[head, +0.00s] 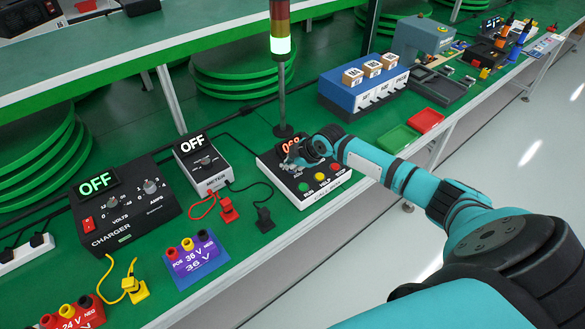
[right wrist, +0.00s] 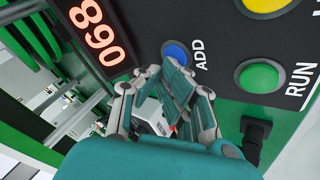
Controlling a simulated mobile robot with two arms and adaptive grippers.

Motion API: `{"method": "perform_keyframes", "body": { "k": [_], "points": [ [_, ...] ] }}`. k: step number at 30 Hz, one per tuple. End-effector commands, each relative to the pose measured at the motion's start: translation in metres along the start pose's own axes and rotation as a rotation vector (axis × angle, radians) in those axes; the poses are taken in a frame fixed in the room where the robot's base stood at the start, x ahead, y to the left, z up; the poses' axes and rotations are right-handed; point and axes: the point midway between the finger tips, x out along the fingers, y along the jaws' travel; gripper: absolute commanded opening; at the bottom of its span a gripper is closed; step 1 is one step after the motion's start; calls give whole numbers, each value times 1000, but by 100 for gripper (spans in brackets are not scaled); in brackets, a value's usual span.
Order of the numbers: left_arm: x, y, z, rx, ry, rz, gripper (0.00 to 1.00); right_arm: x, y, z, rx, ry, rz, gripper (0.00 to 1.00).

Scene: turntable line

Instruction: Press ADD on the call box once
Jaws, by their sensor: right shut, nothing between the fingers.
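The call box (head: 334,196) is a white and black unit on the green bench, with a signal tower lit green at its back. Its red display (right wrist: 96,32) reads 068. The blue ADD button (right wrist: 176,50) shows in the right wrist view beside its white label. My right gripper (head: 307,150) is shut and empty over the back of the call box, in front of part of the display. In the right wrist view its fingertips (right wrist: 172,78) overlap the lower edge of the ADD button; I cannot tell whether they touch it. My left gripper is not in view.
Green RUN (head: 304,187), yellow (head: 320,178) and red (head: 337,169) buttons sit along the box's front. A meter (head: 207,160) and charger (head: 120,208), both reading OFF, stand left. A blue box (head: 352,98) with cartons and green and red trays (head: 426,121) lie right.

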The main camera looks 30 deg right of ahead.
Motion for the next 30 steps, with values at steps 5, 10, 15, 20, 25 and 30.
{"method": "perform_keyframes", "body": {
  "k": [5, 10, 15, 20, 25, 30],
  "points": [
    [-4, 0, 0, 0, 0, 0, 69, -3, 1, -1, 0, -2, -2, 0],
    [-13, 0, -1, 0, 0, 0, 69, -10, 5, -5, 0, -2, -1, 0],
    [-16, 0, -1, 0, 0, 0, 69, -13, 7, -7, 0, -1, -1, 0],
    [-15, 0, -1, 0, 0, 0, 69, -13, 7, -6, 0, -1, -1, 0],
    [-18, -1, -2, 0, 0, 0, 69, -16, 8, -8, 0, -1, 0, 0],
    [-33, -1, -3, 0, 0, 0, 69, -28, 16, -15, 0, 0, 0, 0]
  ]
}}
